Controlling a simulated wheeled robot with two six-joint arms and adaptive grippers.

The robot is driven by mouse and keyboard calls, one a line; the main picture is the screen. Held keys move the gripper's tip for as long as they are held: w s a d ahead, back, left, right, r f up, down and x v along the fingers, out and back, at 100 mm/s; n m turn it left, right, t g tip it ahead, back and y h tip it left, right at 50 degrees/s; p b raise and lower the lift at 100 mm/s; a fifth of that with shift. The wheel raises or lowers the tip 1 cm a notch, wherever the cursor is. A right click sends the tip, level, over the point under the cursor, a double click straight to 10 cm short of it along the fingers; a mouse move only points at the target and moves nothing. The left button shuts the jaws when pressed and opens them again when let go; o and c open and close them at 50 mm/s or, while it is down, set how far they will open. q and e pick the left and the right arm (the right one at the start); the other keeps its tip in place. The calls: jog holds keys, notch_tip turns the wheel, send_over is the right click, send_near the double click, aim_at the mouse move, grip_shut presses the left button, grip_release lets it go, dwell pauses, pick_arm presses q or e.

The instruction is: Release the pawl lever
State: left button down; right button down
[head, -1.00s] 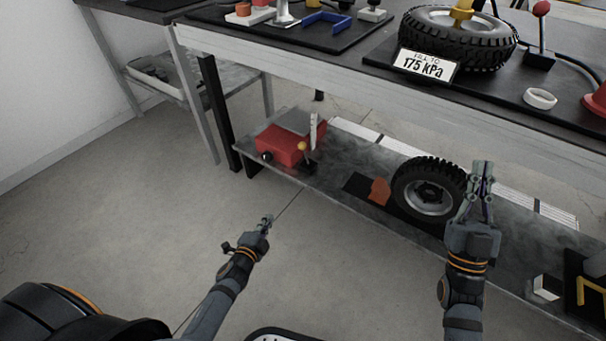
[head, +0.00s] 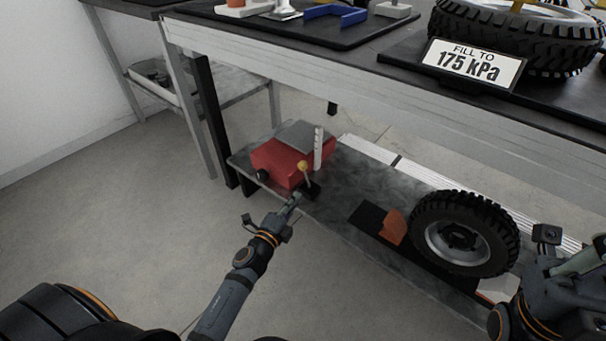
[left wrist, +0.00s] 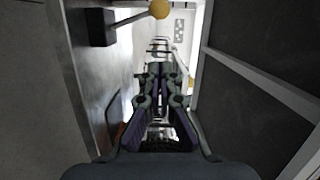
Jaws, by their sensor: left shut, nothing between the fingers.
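A lever with a yellow ball knob (head: 303,166) rises from a small black block (head: 311,190) at the front edge of the low shelf, by a red box (head: 284,160). I take it to be the pawl lever. My left gripper (head: 297,197) is shut and empty, its tips close to the block, below the knob; I cannot tell whether they touch. My right gripper (head: 580,258) is partly cut off at the right edge.
The low shelf (head: 345,185) also carries a white upright scale (head: 318,148), an orange wedge (head: 393,226) and a black tyre (head: 463,235). The workbench (head: 330,66) overhangs it, with a pressure sign (head: 474,64) on top. The floor (head: 150,215) at left is clear.

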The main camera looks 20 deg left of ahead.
aim_at(301, 169)
pick_arm(q)
jog(key=w+a+b, duration=0.1)
jog(key=w, duration=0.9)
jog(key=shift+w+a+f, duration=0.15)
jog(key=shift+a, duration=0.05)
jog(key=n+p, duration=0.1)
jog(key=a+p, duration=0.1)
jog(key=p, duration=0.1)
jog(key=shift+w+a+r+n, duration=0.2)
jog(key=shift+w+n, duration=0.1)
jog(key=shift+n, duration=0.1)
jog(key=shift+a+f, duration=0.15)
jog(key=shift+f, duration=0.15)
